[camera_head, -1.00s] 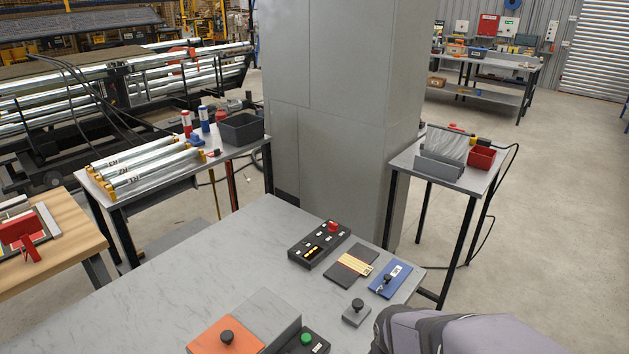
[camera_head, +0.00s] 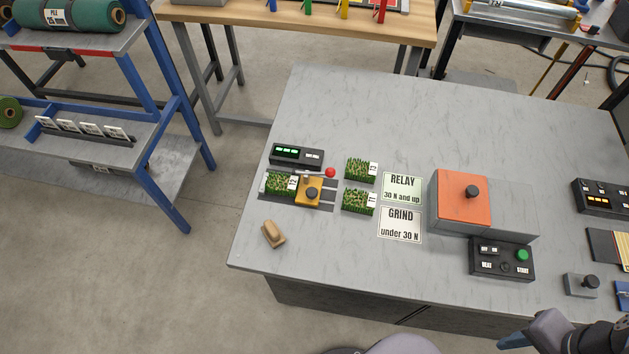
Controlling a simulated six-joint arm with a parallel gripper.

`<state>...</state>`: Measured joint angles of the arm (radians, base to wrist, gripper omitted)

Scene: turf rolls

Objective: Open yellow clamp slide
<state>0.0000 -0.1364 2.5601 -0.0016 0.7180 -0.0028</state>
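The yellow clamp slide (camera_head: 308,192) sits in a small test fixture on the grey table, left of the middle in the head view. It stands at the right end of a green turf piece (camera_head: 280,183) and looks close against it; I cannot tell if they touch. A metal lever with a red knob (camera_head: 330,172) reaches over just behind the slide. Grey rails (camera_head: 327,193) show to the right of the slide. Parts of my arm show at the bottom edge, well to the front right of the clamp.
A display box (camera_head: 297,155) stands behind the fixture. Two turf pieces (camera_head: 361,169) lie right of it, beside RELAY (camera_head: 403,188) and GRIND (camera_head: 400,225) cards. A tan block (camera_head: 273,234) lies in front. An orange-topped box (camera_head: 463,197) and button panel (camera_head: 502,260) stand right.

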